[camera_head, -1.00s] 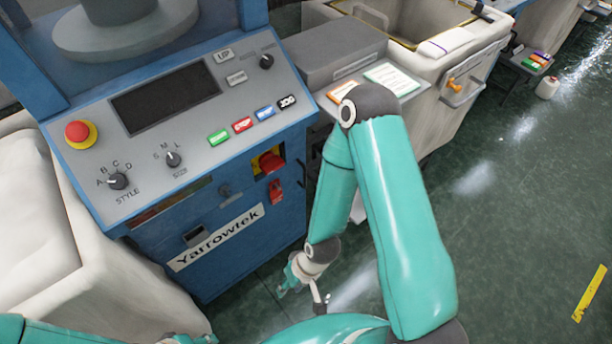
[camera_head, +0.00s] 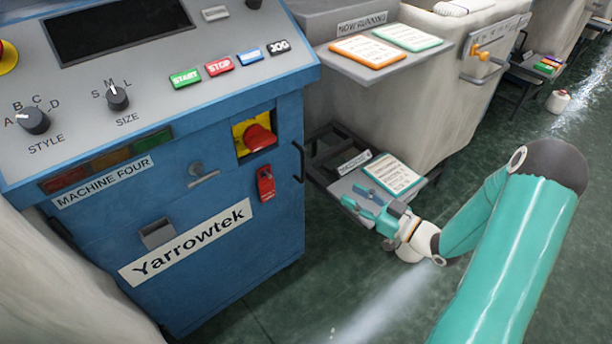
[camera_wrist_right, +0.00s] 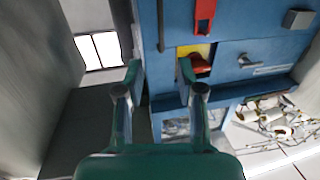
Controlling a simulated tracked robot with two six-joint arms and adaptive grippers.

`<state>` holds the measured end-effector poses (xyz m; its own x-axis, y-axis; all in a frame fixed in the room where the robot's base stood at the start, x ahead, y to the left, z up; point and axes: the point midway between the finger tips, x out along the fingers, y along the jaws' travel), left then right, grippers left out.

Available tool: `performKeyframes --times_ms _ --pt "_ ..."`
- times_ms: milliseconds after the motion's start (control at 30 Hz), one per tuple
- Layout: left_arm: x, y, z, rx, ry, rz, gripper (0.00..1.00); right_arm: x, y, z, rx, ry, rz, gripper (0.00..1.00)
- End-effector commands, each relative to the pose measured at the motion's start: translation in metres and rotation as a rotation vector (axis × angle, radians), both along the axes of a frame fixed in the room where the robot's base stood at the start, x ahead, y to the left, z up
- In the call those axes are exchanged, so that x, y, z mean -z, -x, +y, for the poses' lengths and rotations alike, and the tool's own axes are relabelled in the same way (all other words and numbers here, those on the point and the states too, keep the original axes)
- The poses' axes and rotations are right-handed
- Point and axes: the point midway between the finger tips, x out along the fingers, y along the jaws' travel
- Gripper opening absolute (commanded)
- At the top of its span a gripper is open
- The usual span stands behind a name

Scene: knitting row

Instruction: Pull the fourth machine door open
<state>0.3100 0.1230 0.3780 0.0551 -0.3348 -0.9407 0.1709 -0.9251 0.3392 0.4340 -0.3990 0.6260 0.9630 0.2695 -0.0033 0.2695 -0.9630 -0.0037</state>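Machine four is a blue cabinet with the label "MACHINE FOUR" (camera_head: 103,182) under its sloped control panel. Its front door (camera_head: 225,260), with the "Yarrowtek" plate, looks shut. A grey T-shaped latch (camera_head: 203,174) sits high on the front. A dark upright bar handle (camera_head: 298,161) is at the right edge; it also shows in the right wrist view (camera_wrist_right: 160,25). My right gripper (camera_head: 365,208) is right of the handle, apart from it, over a low shelf. In the right wrist view its fingers (camera_wrist_right: 158,75) are spread and empty. My left gripper is out of view.
A red rotary switch on yellow (camera_head: 257,138) and a red tag (camera_head: 265,184) are near the handle. Green floor (camera_head: 300,300) is clear in front.

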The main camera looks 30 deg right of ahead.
Motion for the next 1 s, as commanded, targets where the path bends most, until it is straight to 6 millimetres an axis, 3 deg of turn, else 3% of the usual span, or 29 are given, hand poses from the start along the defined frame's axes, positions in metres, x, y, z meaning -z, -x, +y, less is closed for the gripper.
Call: performKeyframes --times_ms 267,800,1000 --pt "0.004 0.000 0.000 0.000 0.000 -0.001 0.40 -0.001 -0.031 0.011 -0.010 0.001 -0.007 0.37" --pt "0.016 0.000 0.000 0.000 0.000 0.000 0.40 -0.001 -0.136 0.040 -0.006 0.000 -0.006 0.37" --pt "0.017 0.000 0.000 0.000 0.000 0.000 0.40 0.000 -0.155 0.045 -0.004 0.001 -0.003 0.37"
